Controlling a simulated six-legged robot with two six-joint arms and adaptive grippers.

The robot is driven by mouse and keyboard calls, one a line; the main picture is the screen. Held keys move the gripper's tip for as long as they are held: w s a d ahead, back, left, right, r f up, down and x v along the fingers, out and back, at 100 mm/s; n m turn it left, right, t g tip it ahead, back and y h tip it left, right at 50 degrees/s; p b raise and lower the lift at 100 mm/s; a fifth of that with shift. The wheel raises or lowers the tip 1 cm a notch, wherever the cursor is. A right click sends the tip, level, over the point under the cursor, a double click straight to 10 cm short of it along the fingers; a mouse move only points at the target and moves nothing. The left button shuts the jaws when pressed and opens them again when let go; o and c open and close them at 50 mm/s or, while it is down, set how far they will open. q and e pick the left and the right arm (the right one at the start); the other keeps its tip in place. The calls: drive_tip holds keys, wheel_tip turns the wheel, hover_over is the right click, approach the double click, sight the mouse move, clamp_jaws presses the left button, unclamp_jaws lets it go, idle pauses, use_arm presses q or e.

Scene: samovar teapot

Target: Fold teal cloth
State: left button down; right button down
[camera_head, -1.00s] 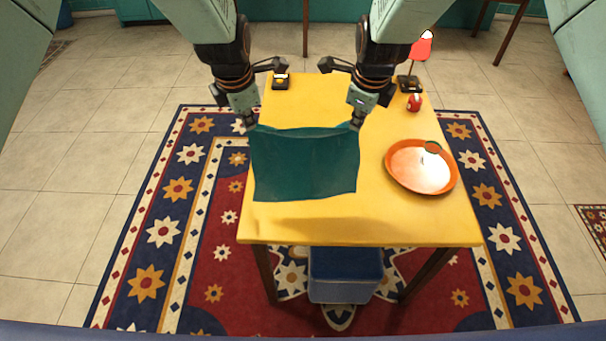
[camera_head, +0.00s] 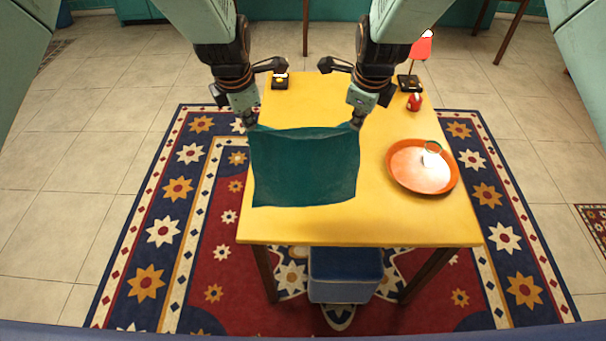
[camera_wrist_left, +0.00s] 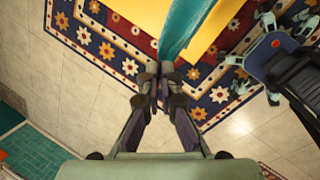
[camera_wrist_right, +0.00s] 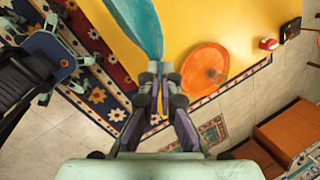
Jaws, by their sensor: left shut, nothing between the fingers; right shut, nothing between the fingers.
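The teal cloth (camera_head: 305,168) is spread between my two grippers, its far corners at their fingertips and its near edge toward the front of the yellow table (camera_head: 400,225). My left gripper (camera_head: 250,125) is shut at the far left corner, by the table's left edge. My right gripper (camera_head: 355,124) is shut at the far right corner, over the table. The cloth shows edge-on beyond the fingertips in the left wrist view (camera_wrist_left: 184,28) and the right wrist view (camera_wrist_right: 138,22). Whether the cloth's near edge touches the table is hard to tell.
An orange tray (camera_head: 408,183) with a clear glass (camera_head: 433,155) stands to the right of the cloth. A small red item (camera_head: 414,102), a red-shaded lamp (camera_head: 421,50) and a small dark item (camera_head: 280,82) stand at the back. The table's front strip is clear.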

drive_tip(key=shift+s+r, duration=0.15)
drive_tip(key=shift+s, duration=0.05)
drive_tip(key=shift+w, duration=0.2)
drive_tip(key=shift+s, duration=0.1)
idle(0.3)
